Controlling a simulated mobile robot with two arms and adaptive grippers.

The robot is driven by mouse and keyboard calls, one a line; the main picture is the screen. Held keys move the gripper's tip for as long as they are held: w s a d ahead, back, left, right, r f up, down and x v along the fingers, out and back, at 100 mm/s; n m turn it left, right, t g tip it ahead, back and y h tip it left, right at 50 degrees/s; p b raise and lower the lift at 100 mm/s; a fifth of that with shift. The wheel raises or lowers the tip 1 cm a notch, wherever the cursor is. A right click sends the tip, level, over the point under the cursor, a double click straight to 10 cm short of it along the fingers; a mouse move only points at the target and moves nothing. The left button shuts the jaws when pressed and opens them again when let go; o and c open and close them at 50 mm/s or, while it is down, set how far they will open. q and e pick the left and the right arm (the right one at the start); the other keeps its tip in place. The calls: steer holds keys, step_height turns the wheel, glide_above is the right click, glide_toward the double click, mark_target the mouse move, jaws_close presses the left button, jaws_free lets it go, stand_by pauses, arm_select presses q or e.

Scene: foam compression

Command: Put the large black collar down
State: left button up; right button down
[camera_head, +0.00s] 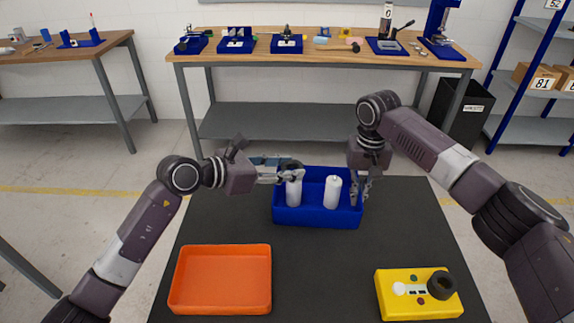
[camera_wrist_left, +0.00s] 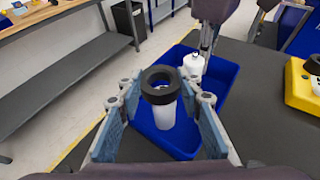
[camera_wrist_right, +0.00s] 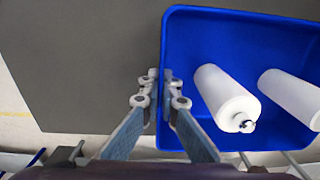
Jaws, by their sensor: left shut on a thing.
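The large black collar (camera_wrist_left: 161,84) is between the two fingers of my left gripper (camera_wrist_left: 160,92), which is shut on it. It sits over the top end of a white cylinder (camera_wrist_left: 165,114); I cannot tell whether it touches it. In the head view the collar (camera_head: 293,164) is partly hidden by the left gripper (camera_head: 290,174), above the left white cylinder (camera_head: 294,192) in the blue tray (camera_head: 316,217).
An orange tray (camera_head: 221,302) lies empty at the front left of the black table (camera_head: 320,265). A yellow box (camera_head: 400,309) with buttons and another black ring (camera_head: 442,284) stands at the front right. The table between them is clear. A workbench (camera_head: 330,56) stands behind.

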arm_select(q)
steer(key=shift+f, duration=0.2)
steer(key=o, duration=1.2)
steer(key=shift+c, duration=0.2)
steer(key=shift+r, duration=0.1)
steer(key=shift+r, duration=0.35)
steer(key=v, duration=1.2)
steer(key=shift+o, duration=0.6)
steer(key=shift+r, duration=0.15)
